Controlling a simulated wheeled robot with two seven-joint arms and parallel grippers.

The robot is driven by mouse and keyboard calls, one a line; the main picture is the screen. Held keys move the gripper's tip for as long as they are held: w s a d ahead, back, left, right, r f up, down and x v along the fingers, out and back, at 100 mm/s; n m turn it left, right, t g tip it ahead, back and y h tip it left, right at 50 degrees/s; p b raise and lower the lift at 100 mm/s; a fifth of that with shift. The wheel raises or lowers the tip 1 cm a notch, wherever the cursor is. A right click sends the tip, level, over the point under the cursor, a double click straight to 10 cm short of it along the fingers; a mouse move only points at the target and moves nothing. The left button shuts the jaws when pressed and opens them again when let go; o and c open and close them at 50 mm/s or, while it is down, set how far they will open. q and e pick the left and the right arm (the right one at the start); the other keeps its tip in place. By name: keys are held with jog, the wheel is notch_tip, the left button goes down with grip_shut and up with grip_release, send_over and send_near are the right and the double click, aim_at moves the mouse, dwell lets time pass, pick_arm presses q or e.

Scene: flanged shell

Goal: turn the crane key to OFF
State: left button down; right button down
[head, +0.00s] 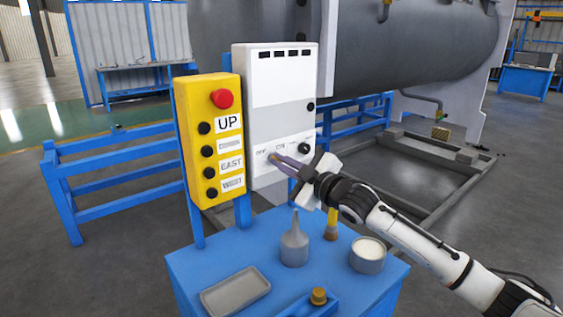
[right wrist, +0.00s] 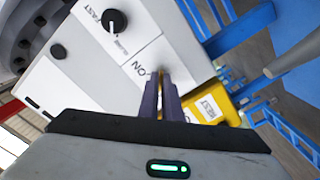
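The white control box (head: 282,85) stands upright, with a key switch between its OFF and ON labels low on the front. My right gripper (head: 273,158) reaches in from the right, its purple-grey fingertips at the key switch. A small brownish bit shows at the tips, but the key is mostly hidden. In the right wrist view the fingers (right wrist: 163,80) are close together against the panel, beside the ON label (right wrist: 142,70). Whether they are clamped on the key cannot be made out. My left gripper is not in view.
A yellow button box (head: 207,140) with a red button (head: 222,98) is left of the panel. A black knob (head: 304,148) is to its right. Below, a blue table (head: 220,268) bears an oil can (head: 294,243), a round tin (head: 368,255) and a grey tray (head: 235,291).

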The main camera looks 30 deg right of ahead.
jog(key=c, duration=2)
grip_release()
jog(key=shift+s, duration=0.1)
jog(key=shift+s+d+b, duration=0.2)
jog(key=shift+s+b, duration=0.35)
jog(key=shift+s, duration=2)
jog(key=shift+s+d+b, duration=0.2)
jog(key=shift+s+b, duration=0.3)
jog(key=shift+s, duration=2.05)
